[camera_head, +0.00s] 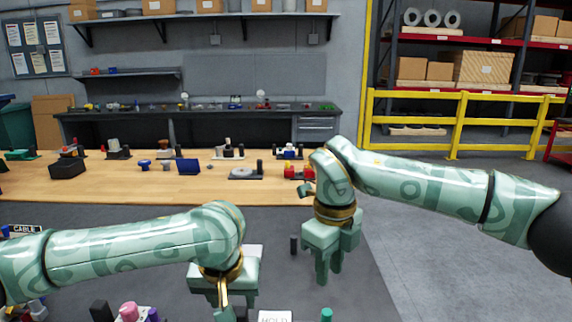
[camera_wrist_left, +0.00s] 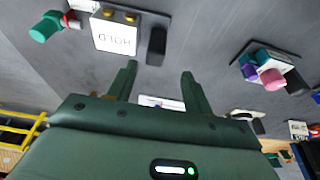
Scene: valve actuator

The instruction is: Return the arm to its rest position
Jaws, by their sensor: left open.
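My left gripper (camera_head: 236,302) hangs at the lower centre of the head view over the grey surface. In the left wrist view its two fingers (camera_wrist_left: 160,85) stand apart with nothing between them. A white plate marked HOLD (camera_wrist_left: 116,36) with a dark block beside it lies beyond the fingers. The plate also shows at the bottom edge of the head view (camera_head: 275,317). My right gripper (camera_head: 329,272) points down, right of the left one. Its fingers look slightly apart and empty.
A teal knob (camera_head: 326,315) stands near the HOLD plate, and a pink knob (camera_head: 129,311) is at lower left. A small black post (camera_head: 295,244) stands left of my right gripper. A wooden bench (camera_head: 120,187) with several fixtures crosses behind. The floor at right is clear.

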